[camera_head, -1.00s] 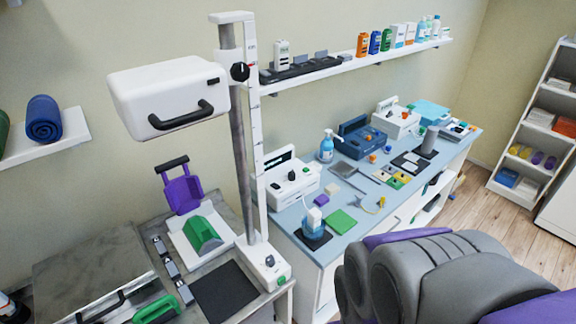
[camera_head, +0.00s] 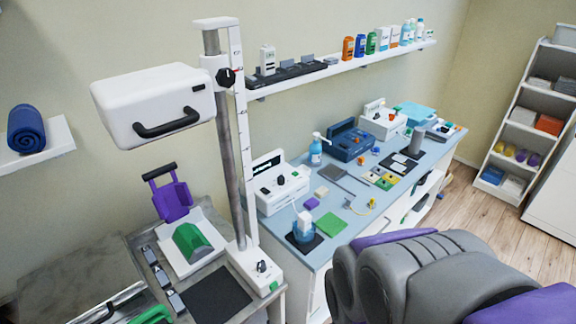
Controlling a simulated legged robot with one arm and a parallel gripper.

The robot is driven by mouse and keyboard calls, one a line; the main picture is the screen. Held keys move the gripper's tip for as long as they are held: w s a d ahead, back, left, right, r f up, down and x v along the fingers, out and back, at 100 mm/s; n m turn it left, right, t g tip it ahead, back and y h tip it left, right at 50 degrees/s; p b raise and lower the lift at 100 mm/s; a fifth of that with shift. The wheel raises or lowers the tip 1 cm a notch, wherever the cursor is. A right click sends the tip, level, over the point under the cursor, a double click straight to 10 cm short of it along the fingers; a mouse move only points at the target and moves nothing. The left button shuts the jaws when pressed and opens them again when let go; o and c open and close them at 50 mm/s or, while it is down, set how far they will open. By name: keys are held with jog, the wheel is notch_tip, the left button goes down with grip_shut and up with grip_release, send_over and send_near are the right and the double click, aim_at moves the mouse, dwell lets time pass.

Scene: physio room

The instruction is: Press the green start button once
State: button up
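A small green button (camera_head: 274,286) sits on the front of the white base (camera_head: 247,262) of an upright column stand, beside a dark knob (camera_head: 261,266). I take it for the start button; it is small and any label on it is unreadable. The stand's column (camera_head: 228,150) carries a white box-shaped head (camera_head: 150,100) with a black handle. The base rests on the grey worktop at the lower left. My gripper is not in view.
A blue bench (camera_head: 335,195) with devices and small items runs to the right. A grey and purple padded chair (camera_head: 440,270) fills the lower right.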

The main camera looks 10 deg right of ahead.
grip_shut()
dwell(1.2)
